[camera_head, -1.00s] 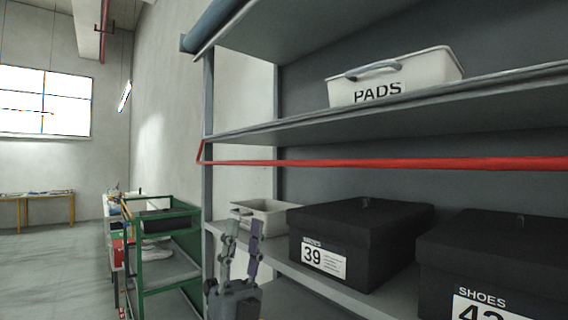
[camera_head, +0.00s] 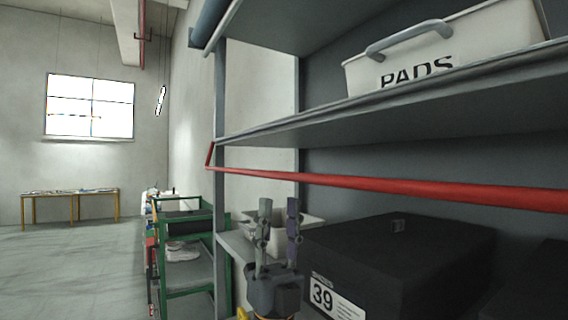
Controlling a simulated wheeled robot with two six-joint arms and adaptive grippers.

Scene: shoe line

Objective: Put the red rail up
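The red rail (camera_head: 400,185) runs across the front of the shelf unit, below the upper shelf board and above the shoe boxes. At its left end a short red arm (camera_head: 210,155) joins it to the grey upright (camera_head: 220,120). My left gripper (camera_head: 278,208) points up at the lower middle, below the rail in the picture, with its two fingers apart and nothing between them. I cannot tell its depth from the rail; no contact shows. My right gripper is out of view.
A white PADS bin (camera_head: 450,50) stands on the upper shelf (camera_head: 420,100). Below are a black box marked 39 (camera_head: 400,260) and a pale open bin (camera_head: 310,222). A green cart (camera_head: 190,285) stands left of the upright. The floor (camera_head: 80,270) farther left is clear.

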